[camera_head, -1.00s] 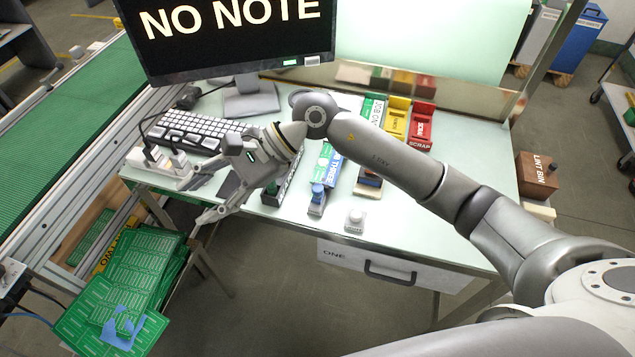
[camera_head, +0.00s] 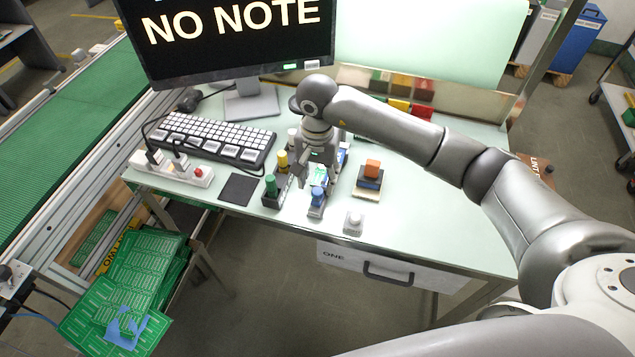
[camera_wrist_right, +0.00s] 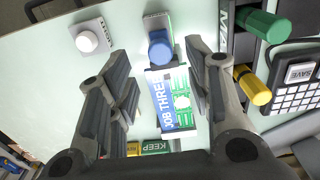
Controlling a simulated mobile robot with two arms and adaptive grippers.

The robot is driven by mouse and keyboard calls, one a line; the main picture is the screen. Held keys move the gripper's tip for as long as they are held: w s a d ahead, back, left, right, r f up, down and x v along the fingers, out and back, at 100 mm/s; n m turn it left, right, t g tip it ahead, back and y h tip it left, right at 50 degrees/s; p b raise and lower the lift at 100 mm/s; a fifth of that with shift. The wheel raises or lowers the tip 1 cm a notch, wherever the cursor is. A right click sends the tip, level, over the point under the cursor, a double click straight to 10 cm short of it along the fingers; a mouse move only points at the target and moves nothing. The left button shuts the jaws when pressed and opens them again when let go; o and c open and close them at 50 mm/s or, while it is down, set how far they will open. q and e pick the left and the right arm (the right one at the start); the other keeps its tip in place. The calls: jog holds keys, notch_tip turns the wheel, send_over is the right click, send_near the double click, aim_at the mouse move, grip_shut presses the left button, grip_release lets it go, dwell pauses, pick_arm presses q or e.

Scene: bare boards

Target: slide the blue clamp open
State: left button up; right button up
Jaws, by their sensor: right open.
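The blue clamp (camera_head: 317,196) sits on a grey base near the front of the table. In the right wrist view the blue clamp (camera_wrist_right: 160,48) shows at the top middle, at the end of a holder with a green board and a blue JOB THREE label (camera_wrist_right: 166,100). My right gripper (camera_head: 316,180) points down over this holder, just behind the clamp. In the wrist view its two fingers stand apart on either side of the board, with nothing between them held. Whether the fingers touch the clamp cannot be told. My left gripper is not in view.
A holder with green and yellow cylinders (camera_head: 270,186) stands close on the left. A keyboard (camera_head: 215,139) and monitor (camera_head: 235,35) are behind left.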

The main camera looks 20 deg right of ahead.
aim_at(317, 191)
jog(key=shift+f+p, duration=0.35)
jog(key=shift+f, duration=1.7)
grip_shut()
